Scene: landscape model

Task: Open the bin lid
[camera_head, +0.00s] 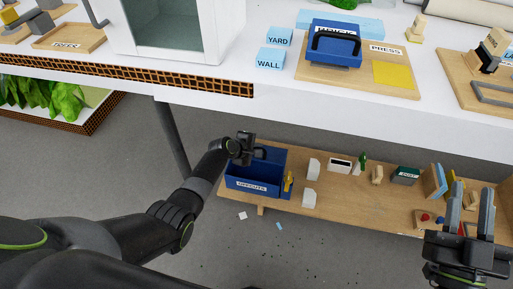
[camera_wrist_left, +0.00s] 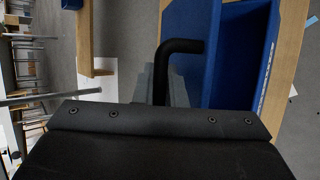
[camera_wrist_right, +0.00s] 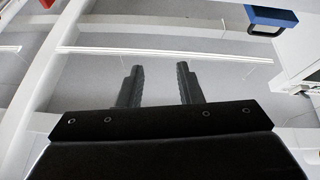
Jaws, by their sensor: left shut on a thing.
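The blue bin (camera_head: 252,186), labelled OFFCUTS, stands at the left end of the low wooden shelf. My left gripper (camera_head: 246,158) is at its back, shut on the black lid handle (camera_wrist_left: 182,47). The handle also shows beside the gripper in the head view (camera_head: 262,153). In the left wrist view a blue panel (camera_wrist_left: 190,20) lies by the handle, with a blue recess (camera_wrist_left: 236,60) beside it. The lid's exact angle is hard to tell, as the gripper partly hides it. My right gripper (camera_head: 471,192) is open and empty, over the shelf's right part.
The white tabletop (camera_head: 270,95) overhangs above the low shelf (camera_head: 340,203). Small scraps (camera_head: 242,215) lie on the grey floor.

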